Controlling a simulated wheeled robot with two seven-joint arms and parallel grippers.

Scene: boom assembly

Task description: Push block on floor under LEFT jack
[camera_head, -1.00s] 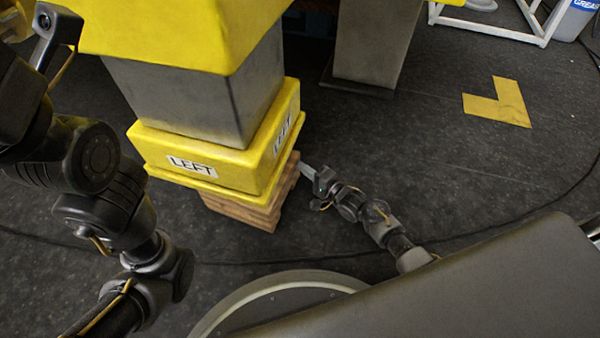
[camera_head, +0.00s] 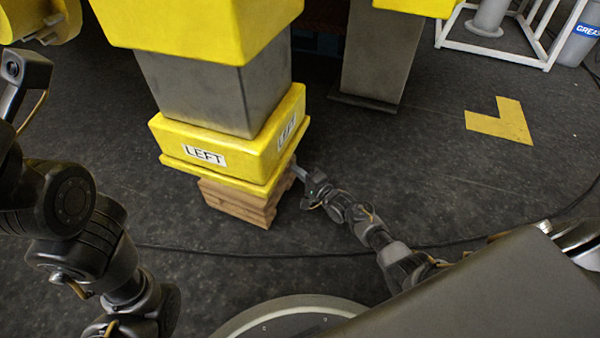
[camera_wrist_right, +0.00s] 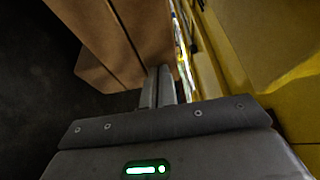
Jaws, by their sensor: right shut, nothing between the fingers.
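The LEFT jack has a yellow foot (camera_head: 222,152) labelled LEFT below a grey steel post (camera_head: 205,92). The wooden block (camera_head: 240,203) sits on the floor under the foot, its near corner and sides showing below the yellow edge. In the right wrist view the block (camera_wrist_right: 115,40) stands just ahead of the fingers, with the yellow foot (camera_wrist_right: 235,55) to the right. My right gripper (camera_head: 299,172) is shut and empty, its fingertips at the block's right side; the fingertips (camera_wrist_right: 160,80) appear to touch it. My left arm is at the left edge; its gripper is out of view.
A second grey post (camera_head: 375,55) stands on the floor behind. A yellow L-shaped floor mark (camera_head: 502,122) lies at the right. A white frame (camera_head: 495,40) and a grease bucket (camera_head: 580,40) are at the back right. A black cable crosses the floor.

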